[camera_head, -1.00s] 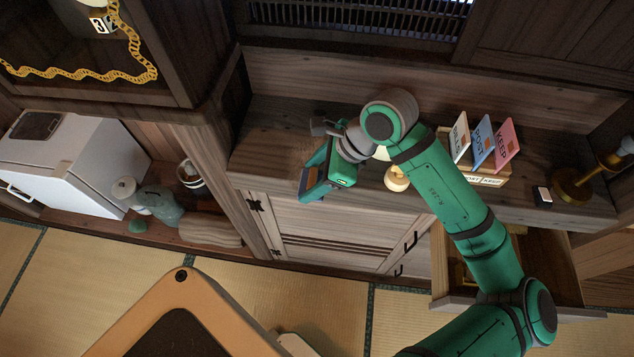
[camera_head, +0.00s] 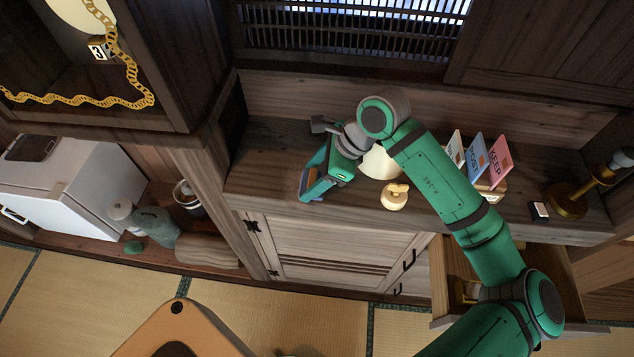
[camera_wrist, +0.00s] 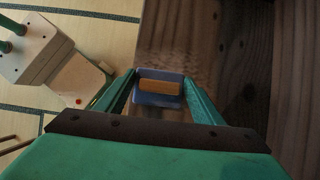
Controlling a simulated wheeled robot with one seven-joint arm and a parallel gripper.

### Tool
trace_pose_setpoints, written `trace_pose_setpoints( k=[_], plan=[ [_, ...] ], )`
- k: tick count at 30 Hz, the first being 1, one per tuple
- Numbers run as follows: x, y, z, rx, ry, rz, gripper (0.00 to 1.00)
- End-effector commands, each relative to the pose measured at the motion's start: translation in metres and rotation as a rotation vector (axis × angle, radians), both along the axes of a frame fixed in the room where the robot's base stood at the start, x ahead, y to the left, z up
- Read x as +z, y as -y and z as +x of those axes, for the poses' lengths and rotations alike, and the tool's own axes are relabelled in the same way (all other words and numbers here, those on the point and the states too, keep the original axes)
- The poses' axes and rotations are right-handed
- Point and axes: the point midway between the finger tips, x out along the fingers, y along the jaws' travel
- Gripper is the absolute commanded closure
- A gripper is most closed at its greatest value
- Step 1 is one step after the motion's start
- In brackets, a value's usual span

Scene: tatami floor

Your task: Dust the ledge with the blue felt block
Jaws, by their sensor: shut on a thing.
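The wooden ledge (camera_head: 262,178) runs along the wall above a cabinet. My gripper (camera_head: 312,190) is over the left part of the ledge, close to its front edge. In the wrist view my gripper (camera_wrist: 160,95) is shut on the blue felt block (camera_wrist: 147,98), which has an orange-brown strip on top. Its blue also shows between the fingertips in the head view (camera_head: 304,186). The block is at the ledge surface in the wrist view, with a paler, dusty-looking patch (camera_wrist: 165,45) beyond it. Whether it touches the wood is hard to tell.
A small cream object (camera_head: 395,197) and a pale round thing (camera_head: 380,163) stand right of my gripper. Card holders (camera_head: 485,160), a small white-topped box (camera_head: 540,210) and a brass lamp (camera_head: 570,198) are farther right. An open drawer (camera_head: 450,275) juts out below.

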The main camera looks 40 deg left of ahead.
Motion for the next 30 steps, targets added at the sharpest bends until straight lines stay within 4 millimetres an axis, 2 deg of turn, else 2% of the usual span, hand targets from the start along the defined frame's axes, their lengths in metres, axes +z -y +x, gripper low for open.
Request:
trace_pose_setpoints(
  k=[30],
  plan=[
    [-0.001,-0.031,0.052,-0.002,0.001,-0.002,0.56]
  ],
)
